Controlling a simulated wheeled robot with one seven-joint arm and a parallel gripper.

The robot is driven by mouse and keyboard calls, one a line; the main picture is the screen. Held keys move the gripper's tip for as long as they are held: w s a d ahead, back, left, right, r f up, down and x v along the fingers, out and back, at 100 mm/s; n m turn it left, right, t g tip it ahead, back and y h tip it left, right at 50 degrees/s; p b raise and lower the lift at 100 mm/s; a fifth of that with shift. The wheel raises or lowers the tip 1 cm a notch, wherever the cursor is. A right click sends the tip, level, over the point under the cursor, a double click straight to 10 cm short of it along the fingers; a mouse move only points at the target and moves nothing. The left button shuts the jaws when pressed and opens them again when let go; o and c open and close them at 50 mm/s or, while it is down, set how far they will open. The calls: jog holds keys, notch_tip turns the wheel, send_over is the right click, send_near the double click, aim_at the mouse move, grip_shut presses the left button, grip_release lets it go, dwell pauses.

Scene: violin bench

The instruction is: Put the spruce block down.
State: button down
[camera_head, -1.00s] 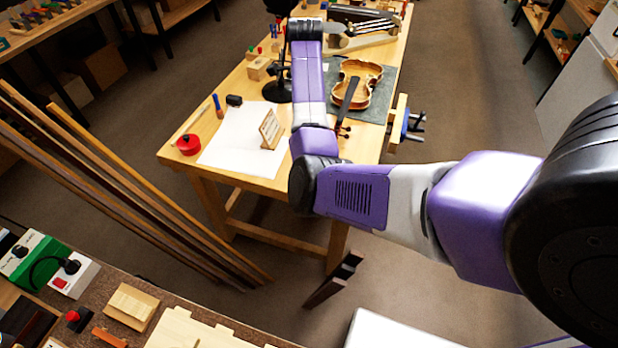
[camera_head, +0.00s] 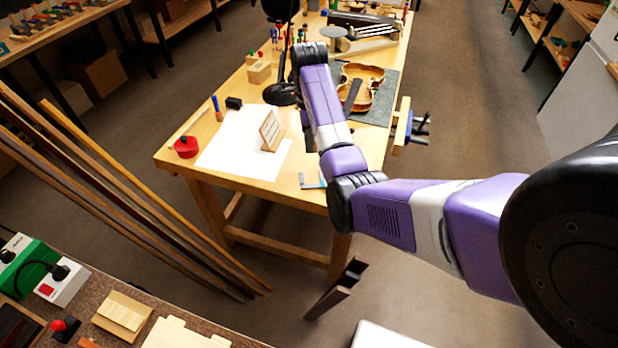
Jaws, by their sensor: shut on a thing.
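My arm reaches over the wooden workbench (camera_head: 225,175) from the right. Its wrist is over the bench's middle, left of the violin. My gripper is not visible; the wrist and forearm cover that spot. I cannot make out the spruce block in a gripper, and anything held there is hidden. A small pale wooden block (camera_head: 259,73) stands on the bench left of the wrist, but I cannot tell what wood it is.
The violin body (camera_head: 366,83) lies on a dark mat (camera_head: 384,107), partly behind my forearm. White paper (camera_head: 228,150) bears an upright wooden plaque (camera_head: 270,131). A vise (camera_head: 405,128) juts from the right edge.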

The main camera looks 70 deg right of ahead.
aim_at(309, 179)
notch_tip(309, 179, down, 13)
jog(key=shift+r, duration=0.1)
dwell(0.4)
jog(key=c, duration=1.2)
grip_release()
jog(key=shift+c, duration=0.2)
notch_tip(309, 179, up, 12)
jog(key=shift+r, duration=0.1)
